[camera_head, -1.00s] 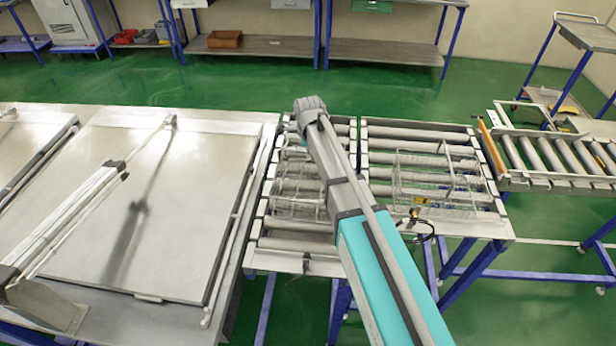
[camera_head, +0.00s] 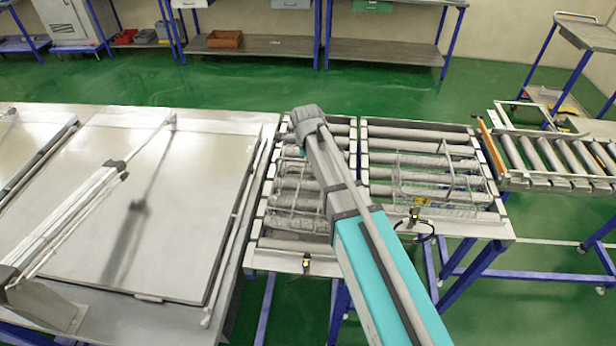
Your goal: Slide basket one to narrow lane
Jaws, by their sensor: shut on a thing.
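One wire basket (camera_head: 283,205) is on the rollers of the left, narrower roller lane (camera_head: 278,262). My arm covers its right side. A second wire basket (camera_head: 415,180) rests on the right, wider roller lane (camera_head: 482,140). I cannot tell from markings which one is basket one. My arm reaches in from the lower right, and its rounded grey joint is over the far part of the narrow lane. My gripper is hidden behind my arm, so its contact with either basket does not show.
A metal bench with large flat lids (camera_head: 190,200) and raised bars stands left of the lanes. A separate roller conveyor (camera_head: 560,155) with an orange edge is at right. A cable fitting (camera_head: 415,222) is at the wide lane's front. Green floor lies behind.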

